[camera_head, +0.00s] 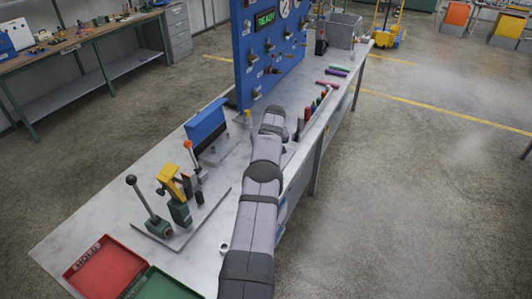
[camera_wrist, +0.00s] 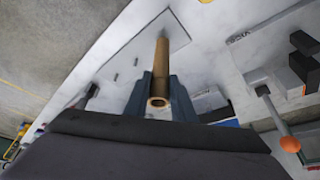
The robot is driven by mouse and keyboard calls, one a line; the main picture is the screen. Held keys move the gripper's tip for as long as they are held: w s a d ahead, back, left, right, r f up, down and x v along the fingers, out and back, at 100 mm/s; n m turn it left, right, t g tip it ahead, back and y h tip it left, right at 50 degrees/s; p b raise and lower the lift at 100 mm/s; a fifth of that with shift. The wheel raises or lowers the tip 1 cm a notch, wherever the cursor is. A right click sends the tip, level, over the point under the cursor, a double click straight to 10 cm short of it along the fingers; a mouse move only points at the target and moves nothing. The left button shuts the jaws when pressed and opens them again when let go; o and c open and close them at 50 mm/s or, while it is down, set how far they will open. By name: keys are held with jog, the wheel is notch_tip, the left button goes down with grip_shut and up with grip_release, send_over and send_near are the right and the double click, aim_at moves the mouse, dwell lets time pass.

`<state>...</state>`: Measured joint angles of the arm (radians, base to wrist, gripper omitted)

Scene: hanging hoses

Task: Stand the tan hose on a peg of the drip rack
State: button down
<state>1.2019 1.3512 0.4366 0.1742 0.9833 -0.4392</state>
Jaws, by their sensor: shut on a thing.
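The tan hose (camera_wrist: 162,68) is a short, stiff-looking tube in the wrist view. My gripper (camera_wrist: 161,88) is shut on it, with one dark finger on each side. Its open end faces the camera and the rest points away toward a pale flat plate (camera_wrist: 122,60). Several small dark marks or pegs show on the plate; I take it for the drip rack but cannot be sure. I cannot tell how far the hose's far end is from the plate. In the head view my arm hides the gripper, the hose and probably the rack.
A lever with an orange knob (camera_wrist: 290,143) is at the right of the wrist view. In the head view, clamps on a plate (camera_head: 178,232), a blue block (camera_head: 205,122) and a blue gauge panel (camera_head: 262,60) stand left of my arm. Red (camera_head: 100,268) and green trays lie in front.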

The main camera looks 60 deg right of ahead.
jog(key=shift+f+b, duration=0.55)
jog(key=shift+f, duration=0.2)
jog(key=c, duration=1.4)
grip_release()
jog(key=shift+r, duration=0.15)
jog(key=b+v, duration=0.4)
jog(key=v, duration=0.3)
jog(key=shift+a, duration=0.1)
